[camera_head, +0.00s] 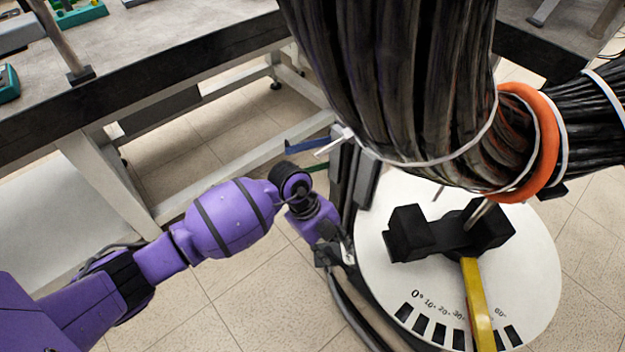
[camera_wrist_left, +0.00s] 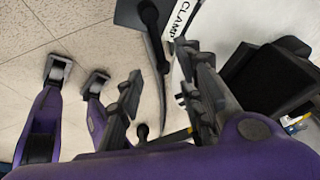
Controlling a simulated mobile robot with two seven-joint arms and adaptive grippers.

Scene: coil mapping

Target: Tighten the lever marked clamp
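The CLAMP label (camera_wrist_left: 181,18) is a white strip with black letters at the top of the left wrist view. Beside it is a dark lever (camera_wrist_left: 152,22) with a rounded black end, running down toward the gap between my fingers. My left gripper (camera_wrist_left: 163,95) is open, its two dark fingers apart with no object clearly held. Whether a finger touches the lever cannot be told. In the head view my left gripper (camera_head: 336,255) is at the left edge of the white round dial (camera_head: 540,270); the lever cannot be made out there. My right gripper is not in view.
A black block (camera_head: 420,235) and yellow pointer (camera_head: 476,300) sit on the dial, which has degree marks. A thick black cable bundle (camera_head: 400,80) with an orange ring (camera_head: 545,145) hangs over it. A workbench (camera_head: 190,50) stands at the upper left; tiled floor shows below.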

